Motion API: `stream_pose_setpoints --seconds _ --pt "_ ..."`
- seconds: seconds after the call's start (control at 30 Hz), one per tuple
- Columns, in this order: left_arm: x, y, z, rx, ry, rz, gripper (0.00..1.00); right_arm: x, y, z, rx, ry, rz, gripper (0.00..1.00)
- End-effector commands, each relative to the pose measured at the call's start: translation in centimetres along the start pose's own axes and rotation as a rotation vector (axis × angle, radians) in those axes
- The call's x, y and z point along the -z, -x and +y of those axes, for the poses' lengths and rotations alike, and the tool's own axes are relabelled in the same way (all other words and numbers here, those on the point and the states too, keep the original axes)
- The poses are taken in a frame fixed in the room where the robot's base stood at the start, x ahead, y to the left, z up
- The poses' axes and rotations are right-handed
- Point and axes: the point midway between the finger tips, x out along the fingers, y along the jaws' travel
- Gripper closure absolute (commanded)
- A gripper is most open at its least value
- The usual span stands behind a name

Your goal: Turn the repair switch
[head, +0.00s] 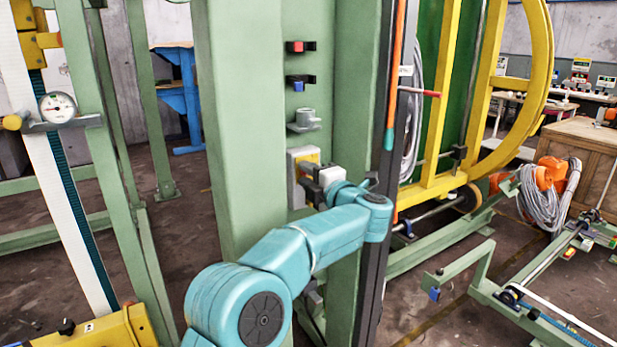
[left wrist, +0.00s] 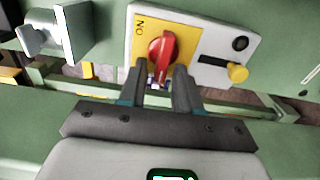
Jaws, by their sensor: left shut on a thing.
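The repair switch is a red rotary knob (left wrist: 162,50) on a yellow plate with the letters "NO" or "ON" on it, seen in the left wrist view. The plate sits on a pale switch box (left wrist: 200,20), which also shows on the green post in the head view (head: 292,162). My left gripper (left wrist: 160,74) is shut on the red knob, with one finger on each side of its lower end. In the head view the left gripper (head: 308,180) reaches the box from the right and hides the knob. My right gripper is not in view.
On the switch box are a black round part (left wrist: 240,43) and a yellow knob (left wrist: 238,73). Above the box, the green post (head: 240,110) carries small red (head: 297,47) and blue (head: 298,83) parts and a grey bracket (head: 304,121). A yellow ring frame (head: 545,60) stands at right.

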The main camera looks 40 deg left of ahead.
Motion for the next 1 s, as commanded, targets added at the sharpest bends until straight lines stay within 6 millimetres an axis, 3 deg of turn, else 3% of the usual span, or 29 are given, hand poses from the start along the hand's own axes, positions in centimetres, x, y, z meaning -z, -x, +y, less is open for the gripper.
stream_pose_setpoints --seconds 0.1,0.13,0.43,0.57,1.0 --pt "0.0 0.0 -0.1 0.002 -0.002 0.0 0.97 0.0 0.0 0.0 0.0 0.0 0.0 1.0" --pt "0.0 0.0 -0.1 0.002 -0.002 0.0 0.62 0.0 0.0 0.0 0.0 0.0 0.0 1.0" --pt "0.0 0.1 -0.1 0.0 -0.002 -0.001 0.62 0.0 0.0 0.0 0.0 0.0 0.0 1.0" --pt "-0.1 1.3 -0.1 0.001 -0.002 -0.003 0.62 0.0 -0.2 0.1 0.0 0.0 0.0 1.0" --pt "-0.1 12.2 -0.1 0.0 -0.002 -0.006 0.62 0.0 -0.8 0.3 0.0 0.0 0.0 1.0"
